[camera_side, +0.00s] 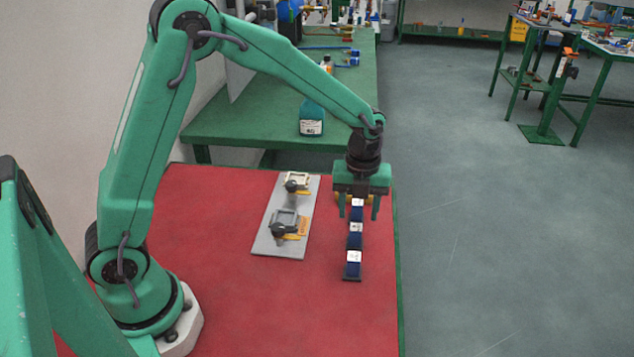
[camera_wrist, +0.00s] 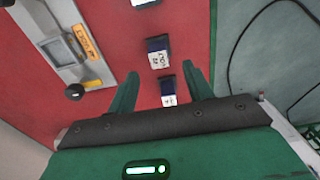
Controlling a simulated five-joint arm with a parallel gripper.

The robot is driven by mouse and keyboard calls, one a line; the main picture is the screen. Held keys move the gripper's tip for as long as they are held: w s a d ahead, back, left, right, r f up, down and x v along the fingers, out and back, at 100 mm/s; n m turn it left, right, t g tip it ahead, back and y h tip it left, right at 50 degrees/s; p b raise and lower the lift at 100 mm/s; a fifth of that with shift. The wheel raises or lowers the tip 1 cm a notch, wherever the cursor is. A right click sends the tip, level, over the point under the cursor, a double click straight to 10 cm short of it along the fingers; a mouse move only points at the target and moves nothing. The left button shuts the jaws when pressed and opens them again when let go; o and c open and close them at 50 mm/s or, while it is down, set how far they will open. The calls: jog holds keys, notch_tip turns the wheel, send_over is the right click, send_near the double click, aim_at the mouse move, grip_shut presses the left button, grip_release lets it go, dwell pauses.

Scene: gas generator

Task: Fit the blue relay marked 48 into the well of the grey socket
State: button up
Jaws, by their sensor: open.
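Three blue relays with white labels stand in a row: a far one (camera_side: 357,208), a middle one (camera_side: 355,237) and a near one (camera_side: 352,265). They also show in the wrist view, the far one (camera_wrist: 167,84) between my fingers, the middle one (camera_wrist: 158,51) ahead and the near one (camera_wrist: 146,4) cut off at the top. The labels are too small to tell which is 48. My gripper (camera_side: 357,213) is open, empty and pointing down over the far relay; its height above it is unclear. The grey socket (camera_side: 284,221) with its square well sits left of the row.
A grey plate (camera_side: 267,239) carries the grey socket and a cream socket (camera_side: 297,181) behind it, both with dark knobs and yellow tags. The red tabletop (camera_side: 230,300) is clear in front. A green bench (camera_side: 240,120) with a bottle stands behind.

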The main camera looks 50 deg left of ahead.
aim_at(356, 227)
jog(key=shift+f, duration=0.1)
jog(key=shift+a+f, duration=0.1)
jog(key=shift+f, duration=3.7)
jog(key=c, duration=1.1)
